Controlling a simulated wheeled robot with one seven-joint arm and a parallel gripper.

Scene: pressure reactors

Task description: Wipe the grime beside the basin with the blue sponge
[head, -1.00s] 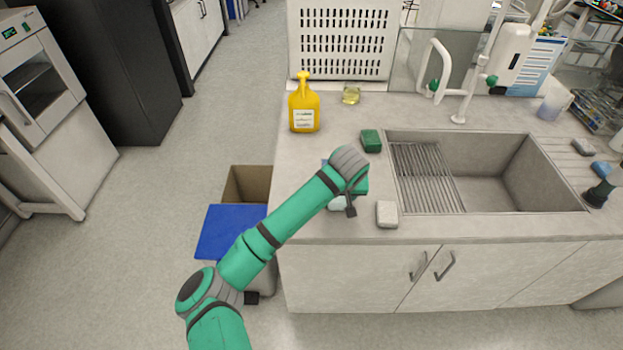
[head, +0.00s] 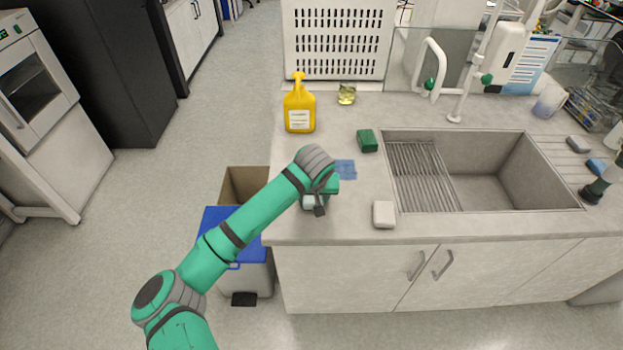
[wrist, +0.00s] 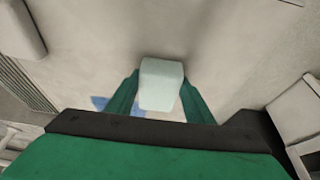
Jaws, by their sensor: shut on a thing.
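My gripper (wrist: 155,98) is shut on a pale, whitish block (wrist: 162,82), seen between its green fingers in the wrist view. The block looks like a sponge and also shows under my wrist in the head view (head: 308,202). It is low over the counter left of the basin (head: 490,178); I cannot tell whether it touches. A flat blue patch (head: 346,169), which looks like the grime, lies on the counter just right of my wrist. Part of it shows in the wrist view (wrist: 101,103).
A white block (head: 384,214) and a dark green block (head: 367,141) lie by the basin's left side. A yellow bottle (head: 299,108) and a small glass (head: 347,94) stand farther back. A bin with a blue lid (head: 222,222) stands left of the counter (head: 330,230).

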